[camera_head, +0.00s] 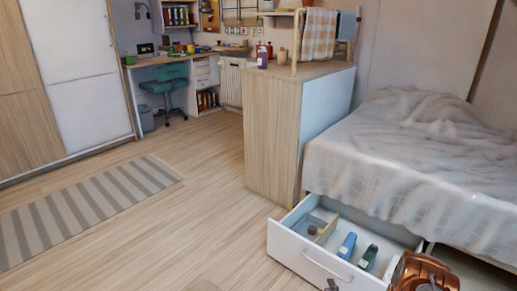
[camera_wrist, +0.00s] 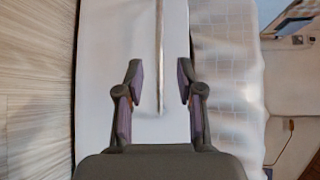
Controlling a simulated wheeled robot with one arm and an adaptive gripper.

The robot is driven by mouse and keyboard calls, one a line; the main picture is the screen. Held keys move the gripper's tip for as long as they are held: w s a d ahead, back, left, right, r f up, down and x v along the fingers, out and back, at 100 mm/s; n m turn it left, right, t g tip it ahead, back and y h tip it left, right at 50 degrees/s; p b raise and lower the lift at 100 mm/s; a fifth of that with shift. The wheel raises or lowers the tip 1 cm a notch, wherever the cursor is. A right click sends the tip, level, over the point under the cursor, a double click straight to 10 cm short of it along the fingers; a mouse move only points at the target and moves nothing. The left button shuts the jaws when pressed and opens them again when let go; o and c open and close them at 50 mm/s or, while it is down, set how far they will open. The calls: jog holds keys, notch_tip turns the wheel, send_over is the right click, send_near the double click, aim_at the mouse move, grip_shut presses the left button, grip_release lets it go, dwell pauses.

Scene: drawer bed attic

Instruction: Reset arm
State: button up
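My gripper (camera_wrist: 160,78) is open and empty in the wrist view, its two dark fingers with purple pads well apart. Between and beyond them is a white panel, which looks like the drawer front (camera_wrist: 105,50), with a thin bar handle (camera_wrist: 160,45). The fingers do not appear to touch the handle. In the head view, the drawer (camera_head: 325,258) under the bed is pulled out. My copper-coloured arm (camera_head: 420,272) shows at the bottom right, in front of the drawer. A small dark part at the bottom edge may be my gripper (camera_head: 331,285).
The drawer holds a blue item (camera_head: 347,245), a green item (camera_head: 369,256) and a divided tray. The bed (camera_head: 410,160) is behind it, with a wooden cabinet (camera_head: 270,140) to the left. The floor (camera_head: 180,230) at left is clear, with a striped rug (camera_head: 90,205).

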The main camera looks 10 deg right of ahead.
jog(key=w+r+n+g+y+p, duration=0.1)
jog(key=w+r+n+g+p, duration=0.15)
jog(key=r+n+p, duration=0.4)
jog(key=w+r+n+g+p, duration=0.2)
jog(key=r+g+p, duration=0.1)
jog(key=r, duration=0.7)
jog(key=s+a+r+n+g+h+p, duration=0.1)
jog(key=s+r+n+g+p, duration=0.3)
jog(key=r, duration=0.7)
jog(key=s+a+r+g+p, duration=0.1)
jog(key=r+p, duration=0.4)
jog(key=r, duration=0.5)
jog(key=s+a+r+n+g+h+p, duration=0.15)
jog(key=s+r+p, duration=0.25)
jog(key=s+r, duration=0.45)
jog(key=s+a+r+n+g+p, duration=0.25)
jog(key=s+r+p, duration=0.3)
jog(key=r, duration=0.65)
jog(key=s+a+r+n+g+y+p, duration=0.1)
jog(key=s+a+r+p, duration=0.2)
jog(key=s+r, duration=0.5)
jog(key=s+a+r+n+g+p, duration=0.2)
jog(key=s+a+r+p, duration=0.2)
jog(key=s+r, duration=0.5)
jog(key=s+a, duration=0.1)
jog(key=s, duration=0.4)
jog(key=shift+s+a+r+y+p, duration=0.25)
jog(key=shift+s+a+y+p, duration=0.05)
jog(key=shift+a+y, duration=0.1)
